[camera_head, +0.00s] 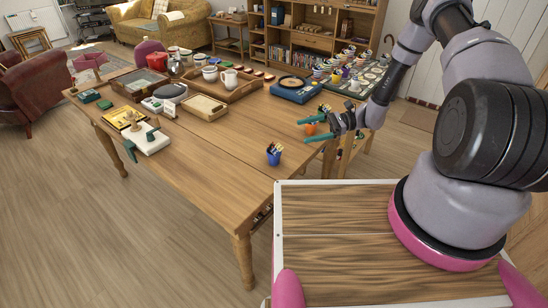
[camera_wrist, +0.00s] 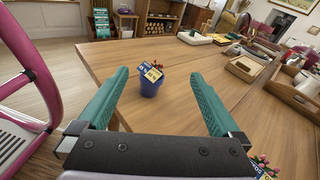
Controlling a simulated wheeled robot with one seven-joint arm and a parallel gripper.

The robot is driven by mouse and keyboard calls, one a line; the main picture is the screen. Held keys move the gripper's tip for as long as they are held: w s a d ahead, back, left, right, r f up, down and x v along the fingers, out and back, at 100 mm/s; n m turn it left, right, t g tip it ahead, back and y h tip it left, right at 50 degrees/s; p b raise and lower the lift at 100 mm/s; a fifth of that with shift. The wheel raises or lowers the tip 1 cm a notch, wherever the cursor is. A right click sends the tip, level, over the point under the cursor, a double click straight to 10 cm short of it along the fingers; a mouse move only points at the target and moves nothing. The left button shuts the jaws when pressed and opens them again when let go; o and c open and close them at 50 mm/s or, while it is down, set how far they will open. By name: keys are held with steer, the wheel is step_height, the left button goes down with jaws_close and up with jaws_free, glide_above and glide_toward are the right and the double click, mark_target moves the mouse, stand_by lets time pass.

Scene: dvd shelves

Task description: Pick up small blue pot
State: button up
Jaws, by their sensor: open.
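The small blue pot (camera_head: 273,157) stands upright near the table's front right edge in the head view, with small cards or tags and something red sticking out of its top. In the wrist view the blue pot (camera_wrist: 149,88) is ahead of my gripper, between the two green fingers in the picture but farther off. My gripper (camera_head: 318,129) is open and empty, to the right of the pot and apart from it in the head view. Its wide-spread fingers also show in the wrist view (camera_wrist: 158,95).
The wooden table (camera_head: 215,150) is bare around the blue pot. An orange pot (camera_head: 309,129) shows by my gripper. A blue record player (camera_head: 297,89), a wooden tray (camera_head: 205,107) and a white box (camera_head: 147,139) stand farther back. Shelves (camera_head: 318,40) line the back wall.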

mark_target(273, 150)
steer(key=f+m, duration=0.1)
steer(key=f, duration=0.1)
steer(key=s+a+f+m+t+y, duration=0.1)
steer(key=f, duration=0.2)
steer(key=f+m+t+y, duration=0.1)
steer(key=f, duration=0.1)
steer(key=shift+s+a+f, duration=0.3)
steer(key=shift+s+f, duration=0.05)
steer(key=a, duration=0.5)
steer(key=shift+s+a+f, duration=0.1)
steer(key=shift+a+f, duration=0.05)
steer(key=shift+s+a, duration=0.15)
steer(key=shift+a, duration=1.2)
steer(key=shift+s+a, duration=0.1)
steer(key=shift+a, duration=1.25)
steer(key=c, duration=1.6)
